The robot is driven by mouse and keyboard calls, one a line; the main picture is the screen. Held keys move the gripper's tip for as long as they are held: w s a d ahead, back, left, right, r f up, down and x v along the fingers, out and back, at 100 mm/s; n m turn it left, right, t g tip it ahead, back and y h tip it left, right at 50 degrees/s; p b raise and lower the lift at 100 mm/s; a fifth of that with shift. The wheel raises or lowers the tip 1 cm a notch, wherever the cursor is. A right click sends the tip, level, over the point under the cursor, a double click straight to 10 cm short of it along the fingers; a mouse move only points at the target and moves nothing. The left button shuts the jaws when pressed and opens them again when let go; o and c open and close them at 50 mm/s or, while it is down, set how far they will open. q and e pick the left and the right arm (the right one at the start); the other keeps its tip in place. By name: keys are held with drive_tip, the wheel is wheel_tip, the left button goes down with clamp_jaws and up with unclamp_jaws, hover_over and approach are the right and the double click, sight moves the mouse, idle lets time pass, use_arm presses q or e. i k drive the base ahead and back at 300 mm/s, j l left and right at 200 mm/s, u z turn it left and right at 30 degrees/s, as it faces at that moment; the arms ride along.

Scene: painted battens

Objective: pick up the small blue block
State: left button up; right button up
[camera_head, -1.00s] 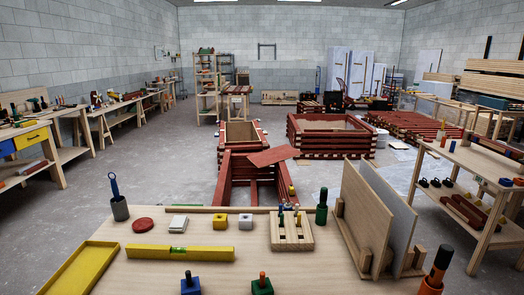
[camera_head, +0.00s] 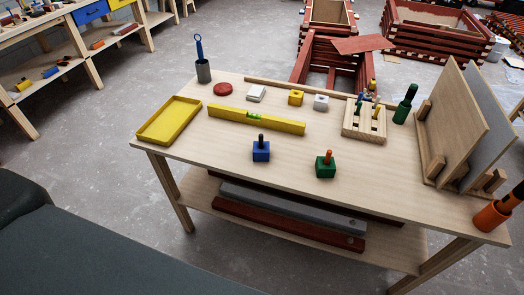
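The small blue block (camera_head: 261,152) stands on the wooden table (camera_head: 225,163) near its front edge, with a dark peg sticking up from its top. A green block (camera_head: 325,167) with an orange-brown peg stands to its right. Neither of my grippers shows in the head view.
A yellow tray (camera_head: 170,121) lies at the table's left. A grey cup (camera_head: 203,71), red disc (camera_head: 223,89), yellow block (camera_head: 296,97) and wooden peg rack (camera_head: 364,121) line the back. Upright panels (camera_head: 455,115) stand at the right. Battens (camera_head: 290,204) lie on the lower shelf.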

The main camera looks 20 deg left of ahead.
sight(259, 155)
drive_tip(key=z, duration=0.4)
drive_tip(key=j+z, duration=0.45)
drive_tip(key=k+j+z, duration=0.15)
drive_tip(key=z, duration=0.35)
drive_tip(key=k+j+z, duration=0.15)
drive_tip(key=j, duration=0.3)
drive_tip(key=k+j+z, duration=0.15)
drive_tip(key=k+j, duration=0.55)
drive_tip(key=j, duration=0.2)
drive_tip(key=i, duration=0.5)
